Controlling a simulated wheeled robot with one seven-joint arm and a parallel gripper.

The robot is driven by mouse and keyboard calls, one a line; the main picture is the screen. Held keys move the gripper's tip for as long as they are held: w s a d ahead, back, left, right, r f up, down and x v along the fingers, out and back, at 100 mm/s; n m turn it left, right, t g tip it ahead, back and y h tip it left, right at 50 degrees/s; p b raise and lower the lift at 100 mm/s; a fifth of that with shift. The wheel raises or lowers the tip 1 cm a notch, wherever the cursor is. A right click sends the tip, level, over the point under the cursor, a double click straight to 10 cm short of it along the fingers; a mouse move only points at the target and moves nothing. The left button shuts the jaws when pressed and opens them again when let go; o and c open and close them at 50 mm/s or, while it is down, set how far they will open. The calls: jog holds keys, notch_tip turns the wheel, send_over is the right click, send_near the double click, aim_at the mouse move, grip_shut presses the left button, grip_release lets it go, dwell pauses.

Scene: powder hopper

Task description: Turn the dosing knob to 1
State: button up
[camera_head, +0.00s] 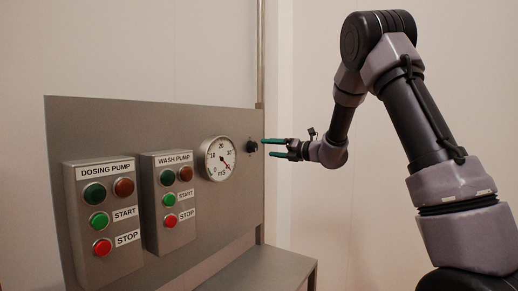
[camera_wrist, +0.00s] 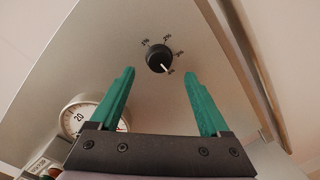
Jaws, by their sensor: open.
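The black dosing knob (camera_head: 252,146) sits at the right end of the grey panel. In the wrist view the knob (camera_wrist: 159,58) is round, with a white pointer mark towards the lower right. Several small labels ring it; they are too small and tilted to read surely. My gripper (camera_head: 268,147) is to the right of the knob in the head view, its green fingers pointing at the panel. In the wrist view my gripper (camera_wrist: 159,73) is open and empty. The fingertips lie either side of the knob's position in the picture, with the knob beyond them, apart from it.
A round mS gauge (camera_head: 219,158) with a red needle is left of the knob. Further left are the wash pump box (camera_head: 170,230) and dosing pump box (camera_head: 90,265), with buttons and lamps. A metal ledge (camera_head: 265,265) juts out below; a vertical pipe (camera_head: 261,55) rises behind.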

aim_at(256, 147)
jog(key=x, duration=0.6)
jog(key=shift+w+a, duration=0.2)
jog(key=shift+a, duration=0.1)
grip_shut()
